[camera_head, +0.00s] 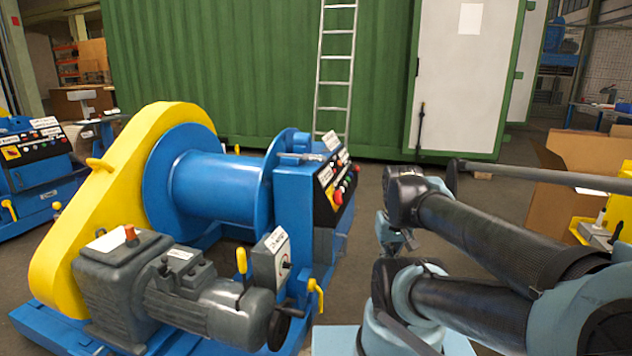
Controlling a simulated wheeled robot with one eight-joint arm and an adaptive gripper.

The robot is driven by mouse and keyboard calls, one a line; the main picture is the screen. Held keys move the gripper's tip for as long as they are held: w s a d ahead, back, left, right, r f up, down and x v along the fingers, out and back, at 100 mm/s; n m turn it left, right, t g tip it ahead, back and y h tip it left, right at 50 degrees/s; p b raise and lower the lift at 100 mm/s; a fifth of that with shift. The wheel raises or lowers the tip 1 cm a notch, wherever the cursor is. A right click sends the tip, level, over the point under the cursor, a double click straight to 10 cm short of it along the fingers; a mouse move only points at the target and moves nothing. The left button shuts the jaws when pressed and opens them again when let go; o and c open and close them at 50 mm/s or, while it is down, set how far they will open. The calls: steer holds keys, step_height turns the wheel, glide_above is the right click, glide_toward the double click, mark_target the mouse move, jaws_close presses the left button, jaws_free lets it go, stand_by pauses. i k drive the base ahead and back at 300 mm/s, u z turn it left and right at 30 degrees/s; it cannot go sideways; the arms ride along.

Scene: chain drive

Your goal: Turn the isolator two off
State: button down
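A grey switch box (268,268) with a white label and a small dark knob (287,265) stands on the blue winch frame, beside the motor. The label is too small to read, so I cannot tell whether this is isolator two. A control panel (337,185) with a red button, other small controls and white labels is on the blue cabinet behind it. My gripper (396,242) hangs to the right of the winch, apart from the switch box and panel. Its fingers are small and dark, and I cannot tell whether they are open.
The winch has a blue drum (218,188), a yellow chain guard (95,215), a grey motor (205,305) and yellow levers (317,295). Another blue machine (38,165) stands at left. A green container (230,70) with a ladder (337,65) closes the back. Cardboard (575,185) stands at right.

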mark_target(337, 198)
steer(key=z, duration=0.55)
steer(key=k, duration=1.3)
steer(key=z, duration=0.75)
steer(key=i, duration=1.9)
steer(key=u, duration=0.45)
steer(key=i, duration=0.95)
steer(key=u, duration=1.2)
steer(key=i, duration=0.8)
steer(key=u, duration=0.55)
